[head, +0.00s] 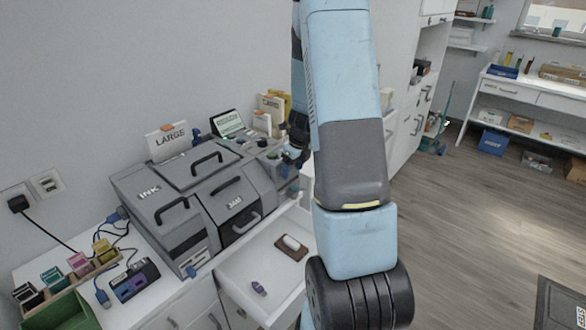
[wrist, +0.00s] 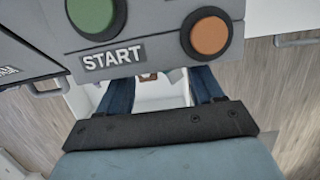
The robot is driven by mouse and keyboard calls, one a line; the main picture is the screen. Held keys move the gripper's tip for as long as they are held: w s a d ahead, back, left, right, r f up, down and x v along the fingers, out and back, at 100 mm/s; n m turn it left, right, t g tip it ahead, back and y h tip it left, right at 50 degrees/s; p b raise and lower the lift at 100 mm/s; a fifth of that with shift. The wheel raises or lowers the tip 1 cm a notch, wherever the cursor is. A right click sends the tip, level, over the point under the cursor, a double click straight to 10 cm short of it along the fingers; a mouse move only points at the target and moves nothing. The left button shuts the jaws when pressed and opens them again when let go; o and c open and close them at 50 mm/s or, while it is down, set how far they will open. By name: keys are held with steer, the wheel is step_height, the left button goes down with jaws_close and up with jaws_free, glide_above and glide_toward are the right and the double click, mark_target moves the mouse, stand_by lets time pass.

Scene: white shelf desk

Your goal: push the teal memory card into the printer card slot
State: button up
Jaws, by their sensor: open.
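The grey printer (head: 195,200), with INK lettering on its top, stands on the white desk against the wall. I cannot make out the teal memory card for certain, nor the card slot. A small blue piece (head: 190,271) shows low at the printer's front, too small to identify. My gripper (head: 292,157) is at the printer's far right end, partly hidden by my arm. In the wrist view, my gripper (wrist: 165,80) has its two blue fingers wide apart with nothing between them. The panel with START, a green button (wrist: 92,12) and an orange button (wrist: 209,35) covers the fingertips.
An open white drawer (head: 235,281) holds a brown tray (head: 288,253) with a white item and a small dark purple item (head: 259,288). A rack with teal (head: 52,276), pink and yellow pieces, a dark device (head: 134,281) and a green bin (head: 62,312) are at lower left.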

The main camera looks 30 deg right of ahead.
steer(key=v, duration=1.3)
steer(key=shift+r, duration=0.3)
steer(key=shift+s+d, duration=0.1)
